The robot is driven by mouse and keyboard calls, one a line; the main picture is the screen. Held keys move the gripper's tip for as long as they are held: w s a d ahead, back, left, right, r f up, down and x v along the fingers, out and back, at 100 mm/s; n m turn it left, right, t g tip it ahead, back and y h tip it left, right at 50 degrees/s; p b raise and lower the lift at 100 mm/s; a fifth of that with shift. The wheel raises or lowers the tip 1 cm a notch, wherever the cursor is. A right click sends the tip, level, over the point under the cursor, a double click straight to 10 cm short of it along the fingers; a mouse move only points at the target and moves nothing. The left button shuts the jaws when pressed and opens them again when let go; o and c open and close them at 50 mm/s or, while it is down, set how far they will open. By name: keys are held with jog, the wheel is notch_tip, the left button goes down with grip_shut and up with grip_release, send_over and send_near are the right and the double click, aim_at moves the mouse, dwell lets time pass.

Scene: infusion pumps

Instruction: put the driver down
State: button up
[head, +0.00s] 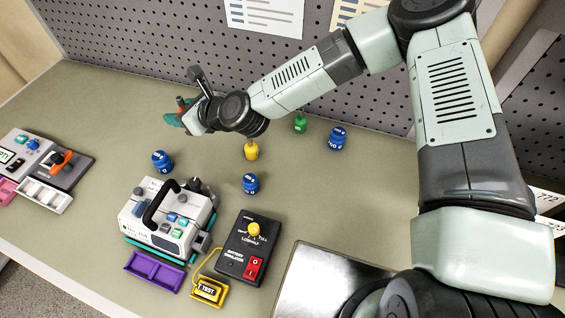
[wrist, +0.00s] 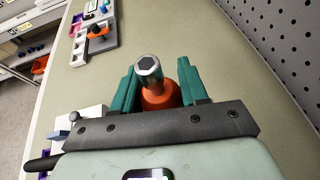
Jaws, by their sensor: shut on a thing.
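The driver (wrist: 160,93) has an orange body and a grey metal end with a dark hex socket, which faces the wrist camera. My gripper (wrist: 163,88) has teal fingers, one on each side of the driver, and is shut on it. In the head view my gripper (head: 178,115) is over the back left part of the bench, and only a small orange bit of the driver (head: 181,101) shows beside the fingers. Most of the driver is hidden there. I cannot tell its height above the bench.
A pump with a black handle (head: 172,222) stands mid-bench, with a purple tray (head: 154,271) and a black battery simulator box (head: 248,247) near it. Several blue, yellow and green weights, such as a blue one (head: 162,161), stand around. Another unit (head: 45,160) is at left. A pegboard (head: 150,35) closes the back.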

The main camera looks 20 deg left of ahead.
jog(key=w+d+m+t+h, duration=0.1)
jog(key=w+d+m+t, duration=0.35)
jog(key=d, duration=0.65)
jog(key=m+t+h, duration=0.3)
send_over(282, 161)
notch_tip(282, 161, down, 11)
jog(key=shift+f, duration=0.1)
jog(key=shift+w+f, duration=0.1)
jog(key=shift+f, duration=2)
jog(key=shift+f, duration=0.2)
jog(key=o, duration=1.1)
jog(key=shift+r, duration=0.15)
jog(key=v, duration=1.2)
